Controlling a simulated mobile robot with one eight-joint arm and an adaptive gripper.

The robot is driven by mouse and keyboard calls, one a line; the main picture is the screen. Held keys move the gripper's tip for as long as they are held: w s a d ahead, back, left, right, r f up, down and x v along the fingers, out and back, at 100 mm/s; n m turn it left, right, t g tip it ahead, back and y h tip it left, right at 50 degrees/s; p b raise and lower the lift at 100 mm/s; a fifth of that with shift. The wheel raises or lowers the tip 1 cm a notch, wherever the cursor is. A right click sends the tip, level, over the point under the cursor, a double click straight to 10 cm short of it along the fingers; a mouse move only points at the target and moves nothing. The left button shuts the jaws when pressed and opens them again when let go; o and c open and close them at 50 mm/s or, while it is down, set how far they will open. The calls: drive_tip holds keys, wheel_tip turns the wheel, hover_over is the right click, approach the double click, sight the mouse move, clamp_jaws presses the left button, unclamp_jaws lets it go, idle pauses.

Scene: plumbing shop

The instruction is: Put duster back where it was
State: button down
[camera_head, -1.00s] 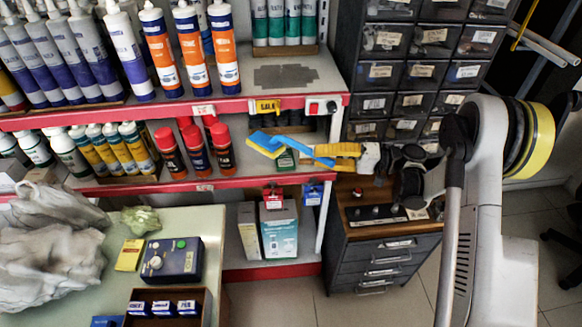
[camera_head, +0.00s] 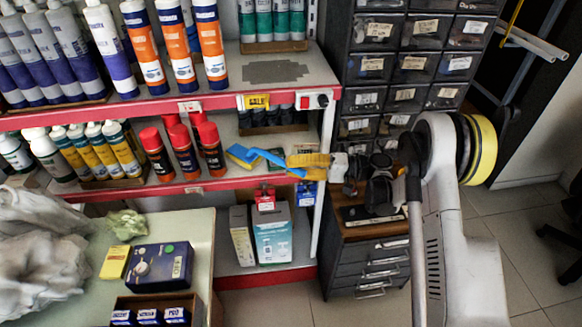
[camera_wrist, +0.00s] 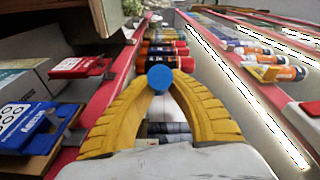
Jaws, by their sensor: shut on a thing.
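The duster (camera_head: 262,155) has a blue handle and a yellow-and-blue head, which points left in the head view. It is at the lower red-edged shelf (camera_head: 160,191), just right of the red-capped cans. My gripper (camera_head: 292,163), with yellow fingers, is shut on its handle. In the wrist view, the round blue handle end (camera_wrist: 160,77) shows between the tips of my gripper (camera_wrist: 160,88); the rest of the duster is hidden. I cannot tell whether the duster touches the shelf.
Red-capped cans (camera_head: 184,150) stand left of the duster. The upper shelf (camera_head: 320,86) is above, with a bare grey patch. Red and blue tags hang at the lower shelf's front edge. A drawer cabinet (camera_head: 365,255) is at right, a table (camera_head: 200,225) at lower left.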

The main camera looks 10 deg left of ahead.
drive_tip(key=c, duration=1.4)
unclamp_jaws()
drive_tip(key=shift+f, duration=0.1)
drive_tip(key=shift+c, duration=0.2)
drive_tip(key=shift+r, duration=0.25)
drive_tip(key=d+p, duration=0.4)
drive_tip(key=d, duration=0.8)
drive_tip(key=s+r+m+t+h, duration=0.2)
drive_tip(key=r+h, duration=0.2)
drive_tip(key=r, duration=0.4)
drive_tip(key=s+r+m+t+h, duration=0.2)
drive_tip(key=s+r+h, duration=0.15)
drive_tip(key=r, duration=0.35)
drive_tip(key=s+d+r+t+h, duration=0.1)
drive_tip(key=s+d+h, duration=0.4)
drive_tip(key=s, duration=0.5)
drive_tip(key=s+d+r+n+t+h, duration=0.1)
drive_tip(key=s+d+t+h, duration=0.2)
drive_tip(key=s+d+h, duration=0.2)
drive_tip(key=s+d, duration=0.3)
drive_tip(key=s, duration=0.2)
drive_tip(key=shift+s+d, duration=0.2)
